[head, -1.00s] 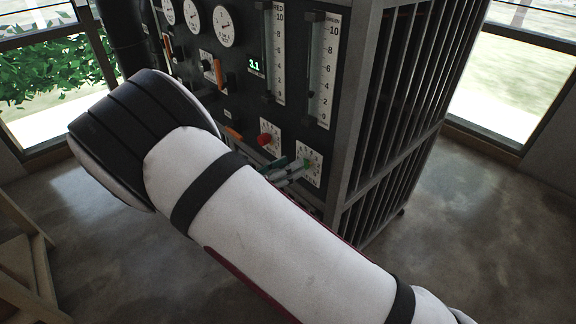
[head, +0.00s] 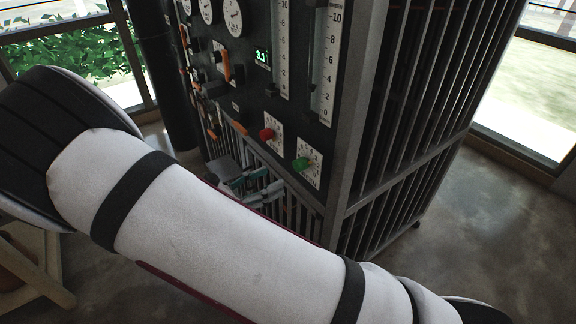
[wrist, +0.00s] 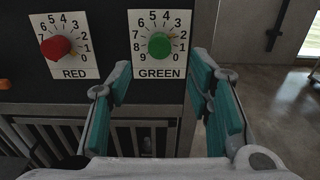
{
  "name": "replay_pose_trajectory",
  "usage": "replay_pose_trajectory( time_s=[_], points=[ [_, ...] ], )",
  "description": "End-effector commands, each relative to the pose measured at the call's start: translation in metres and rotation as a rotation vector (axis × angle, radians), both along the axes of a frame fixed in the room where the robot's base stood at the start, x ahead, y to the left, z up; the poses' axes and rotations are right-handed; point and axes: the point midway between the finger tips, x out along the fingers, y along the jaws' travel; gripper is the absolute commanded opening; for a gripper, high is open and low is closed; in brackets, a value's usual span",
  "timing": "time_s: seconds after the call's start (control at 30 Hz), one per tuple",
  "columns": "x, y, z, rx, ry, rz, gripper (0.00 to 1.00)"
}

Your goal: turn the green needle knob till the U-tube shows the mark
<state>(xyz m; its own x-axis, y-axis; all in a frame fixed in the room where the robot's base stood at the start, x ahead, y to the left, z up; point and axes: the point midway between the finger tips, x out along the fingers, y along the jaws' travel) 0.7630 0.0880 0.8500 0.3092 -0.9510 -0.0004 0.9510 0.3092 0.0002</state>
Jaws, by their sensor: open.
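The green knob (head: 301,164) sits on a white numbered dial at the panel's lower right; in the wrist view the green knob (wrist: 159,46) is ahead, above the middle, its yellow pointer near the 2. My gripper (head: 268,182) is open and empty, below and left of the knob and apart from it. In the wrist view the teal finger pads of my gripper (wrist: 160,75) stand wide, left and right below the GREEN dial. The right-hand tube scale (head: 326,70) stands above the knob; its top is cut off and I cannot read its level.
A red knob (head: 267,134) on its own dial is left of the green one, also in the wrist view (wrist: 56,47). Orange handles (head: 226,66) stick out further left. A slatted cabinet side (head: 400,130) borders the panel; open floor lies right.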

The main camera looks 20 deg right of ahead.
Motion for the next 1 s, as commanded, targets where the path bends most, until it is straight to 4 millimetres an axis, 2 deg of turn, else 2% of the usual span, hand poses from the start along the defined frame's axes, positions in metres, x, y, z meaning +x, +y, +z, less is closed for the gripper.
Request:
replay_pose_trajectory(
  time_s=[0.27, 0.73, 1.0],
  points=[
    [0.006, -0.021, 0.000, -0.002, -0.001, -0.003, 0.47],
    [0.025, -0.077, -0.001, 0.000, 0.001, -0.003, 0.47],
    [0.026, -0.081, 0.001, -0.001, 0.000, -0.001, 0.47]
  ],
)
